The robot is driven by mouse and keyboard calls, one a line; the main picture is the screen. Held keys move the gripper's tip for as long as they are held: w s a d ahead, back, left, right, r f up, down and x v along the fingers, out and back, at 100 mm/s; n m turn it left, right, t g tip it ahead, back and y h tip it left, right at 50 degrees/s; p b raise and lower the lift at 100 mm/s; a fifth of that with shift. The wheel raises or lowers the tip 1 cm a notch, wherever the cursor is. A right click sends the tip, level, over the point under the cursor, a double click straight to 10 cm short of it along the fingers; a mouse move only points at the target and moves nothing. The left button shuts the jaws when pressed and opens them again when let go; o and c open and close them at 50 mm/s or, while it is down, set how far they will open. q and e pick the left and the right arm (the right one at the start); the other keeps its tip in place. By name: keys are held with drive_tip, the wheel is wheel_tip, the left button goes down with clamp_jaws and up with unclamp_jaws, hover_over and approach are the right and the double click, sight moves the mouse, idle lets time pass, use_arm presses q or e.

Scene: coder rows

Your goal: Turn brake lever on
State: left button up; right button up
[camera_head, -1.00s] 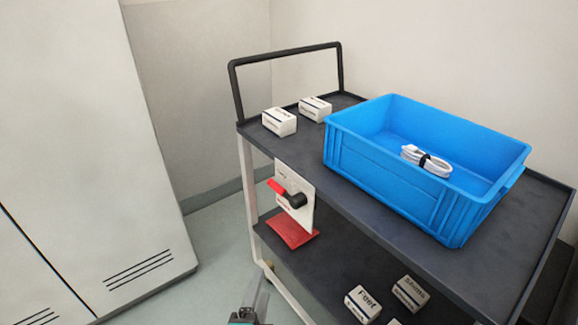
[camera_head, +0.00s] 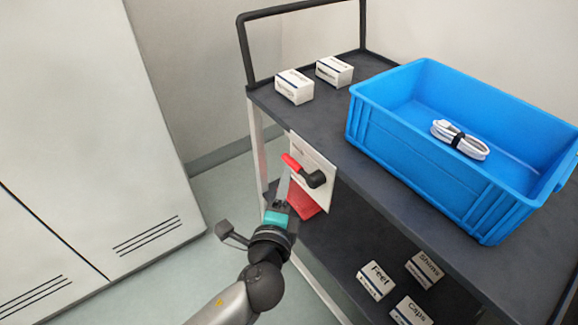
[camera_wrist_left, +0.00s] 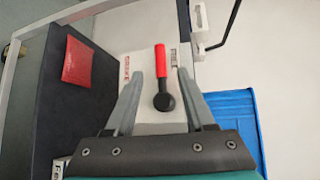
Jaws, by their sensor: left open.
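The brake lever (camera_head: 291,162) has a red handle and a black pivot, mounted on a white plate (camera_head: 326,199) on the cart's side. In the head view its handle points up and left from the pivot. In the left wrist view the lever (camera_wrist_left: 160,62) lies between the fingers, with the handle upward in the picture. My left gripper (camera_head: 284,187) is open just below and in front of the lever. In the left wrist view its fingers (camera_wrist_left: 161,80) show on either side, apart from the lever. My right gripper is not in view.
The dark cart (camera_head: 297,118) carries a blue crate (camera_head: 425,165) holding a bundled white cable (camera_head: 460,140). White boxes stand on both shelves. A pale cabinet (camera_head: 95,130) stands left, with open floor between.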

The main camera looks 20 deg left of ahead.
sight(289, 165)
use_arm(q)
drive_tip(key=b+x, duration=0.1)
drive_tip(key=x, duration=0.5)
drive_tip(key=shift+w, duration=0.2)
drive_tip(key=shift+w+a+b, duration=0.15)
drive_tip(key=shift+w+b, duration=0.25)
drive_tip(key=shift+w, duration=0.3)
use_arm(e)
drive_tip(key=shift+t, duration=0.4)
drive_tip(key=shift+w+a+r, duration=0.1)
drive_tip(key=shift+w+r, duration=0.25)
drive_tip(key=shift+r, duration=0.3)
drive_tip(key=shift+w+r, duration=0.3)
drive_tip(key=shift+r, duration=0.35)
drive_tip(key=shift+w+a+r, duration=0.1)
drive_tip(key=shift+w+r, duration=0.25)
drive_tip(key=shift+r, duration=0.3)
use_arm(q)
drive_tip(key=shift+f, duration=0.1)
clamp_jaws()
